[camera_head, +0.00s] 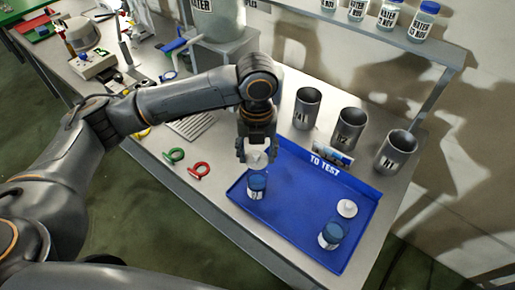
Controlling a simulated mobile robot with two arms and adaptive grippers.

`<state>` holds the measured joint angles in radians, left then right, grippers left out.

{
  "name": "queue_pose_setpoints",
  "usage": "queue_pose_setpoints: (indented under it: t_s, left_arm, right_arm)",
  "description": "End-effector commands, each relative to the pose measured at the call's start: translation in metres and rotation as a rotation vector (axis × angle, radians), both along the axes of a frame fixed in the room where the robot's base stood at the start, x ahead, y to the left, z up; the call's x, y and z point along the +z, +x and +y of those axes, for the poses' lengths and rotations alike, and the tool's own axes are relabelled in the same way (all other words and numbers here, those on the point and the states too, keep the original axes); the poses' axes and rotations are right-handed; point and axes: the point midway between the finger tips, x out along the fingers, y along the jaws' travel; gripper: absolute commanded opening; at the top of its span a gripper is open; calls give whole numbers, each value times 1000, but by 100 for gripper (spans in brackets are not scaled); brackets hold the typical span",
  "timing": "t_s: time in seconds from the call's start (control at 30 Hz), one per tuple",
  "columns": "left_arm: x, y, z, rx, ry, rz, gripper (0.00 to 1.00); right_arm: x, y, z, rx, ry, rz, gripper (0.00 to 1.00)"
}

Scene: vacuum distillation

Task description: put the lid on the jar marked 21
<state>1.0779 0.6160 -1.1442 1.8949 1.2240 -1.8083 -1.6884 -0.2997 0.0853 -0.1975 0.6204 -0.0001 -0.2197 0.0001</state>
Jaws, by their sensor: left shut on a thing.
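My left gripper (256,148) points down over the left part of the blue tray (297,243) marked "TO TEST". It is shut on a white lid (256,159). The lid is just above a small jar (256,188) with a blue top surface and a white label; I cannot tell whether they touch. A second similar jar (331,236) stands near the tray's front right, with another white lid (347,208) lying behind it. The numbers on both jar labels are too small to read surely. My right gripper is not in view.
Three grey metal cups, left (306,108), middle (347,130) and right (396,152), stand behind the tray. A green ring (174,156) and a red ring (199,171) lie left of it. Water bottles (422,22) stand on a raised shelf. The tray's middle is clear.

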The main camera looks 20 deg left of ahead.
Motion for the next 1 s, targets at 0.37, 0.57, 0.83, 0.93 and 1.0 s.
queue_pose_setpoints:
  t_s: [0.37, 0.57, 0.83, 0.93, 1.0]
  left_arm:
    - [-30, 0, 0, 1, 0, 0, 32]
    - [-42, -1, 1, 2, 1, 1, 32]
    - [-54, 0, 0, 3, 0, 1, 32]
    - [-54, 0, 0, 3, 0, 0, 32]
    - [-54, 0, 0, 3, 0, 0, 32]
  right_arm:
    - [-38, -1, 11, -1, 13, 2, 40]
    - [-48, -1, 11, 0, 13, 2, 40]
    - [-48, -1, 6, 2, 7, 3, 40]
    - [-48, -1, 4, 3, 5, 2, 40]
    - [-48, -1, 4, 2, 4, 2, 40]
